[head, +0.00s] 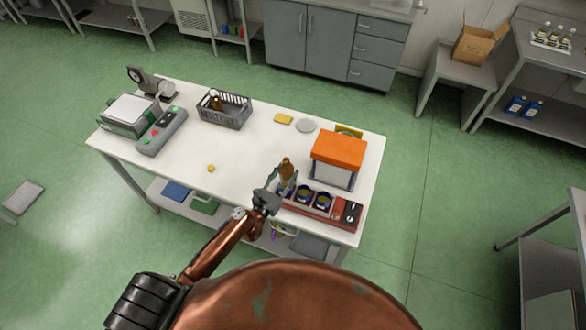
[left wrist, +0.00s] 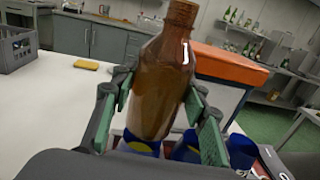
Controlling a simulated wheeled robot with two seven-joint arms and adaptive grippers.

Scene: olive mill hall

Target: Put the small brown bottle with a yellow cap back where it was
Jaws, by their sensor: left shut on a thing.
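My left gripper (head: 276,194) is shut on a brown bottle (head: 286,169), which stands nearly upright between its fingers. The bottle also shows large in the left wrist view (left wrist: 160,75), with green finger pads (left wrist: 165,115) on both sides. I see no yellow cap on it; its top reaches the picture edge there. The bottle is at the left end of a red tray (head: 336,211) with blue cups (head: 323,201). I cannot tell whether its base touches anything. Another brown bottle (head: 215,101) stands in a grey crate (head: 234,116). My right gripper is not in view.
An orange-lidded box (head: 338,148) stands close behind the tray. A small yellow-orange thing (head: 211,168) lies on the white table (head: 185,180). A yellow sponge (head: 284,119) and grey disc (head: 306,125) lie farther back. A scale (head: 131,114) and control box (head: 161,131) stand left. The table's middle is mostly clear.

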